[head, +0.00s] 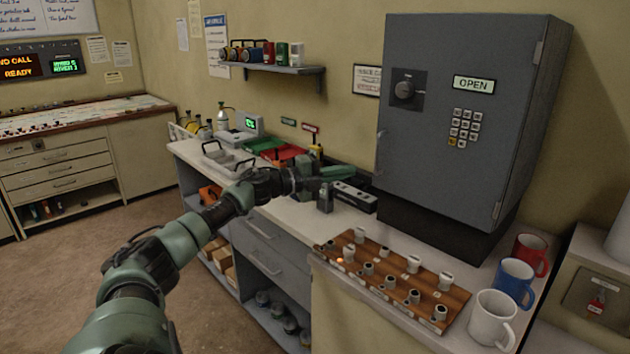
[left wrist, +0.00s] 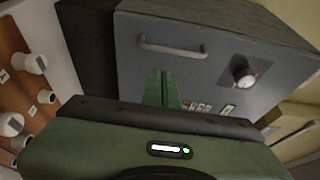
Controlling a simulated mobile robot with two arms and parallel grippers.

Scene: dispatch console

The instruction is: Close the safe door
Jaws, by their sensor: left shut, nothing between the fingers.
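The grey safe (head: 555,90) stands on a black base on the counter at the right. Its door (head: 430,150) faces me, with a dial (head: 404,90), a keypad, a lit sign reading OPEN (head: 474,84) and hinges at the right. I see no clear gap at the door's edge and cannot tell whether it is fully shut. The handle (head: 381,152) is at the door's left edge and also shows in the left wrist view (left wrist: 172,50). My left gripper (head: 345,172) is shut and empty, left of the door, its fingertips (left wrist: 161,78) near the handle. My right gripper is out of view.
A wooden board with several knobs (head: 350,245) lies on the counter before the safe. Red, blue and white mugs (head: 492,318) stand at the right. Trays (head: 225,160) and bottles are farther left. A wall shelf (head: 285,70) holds cans above.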

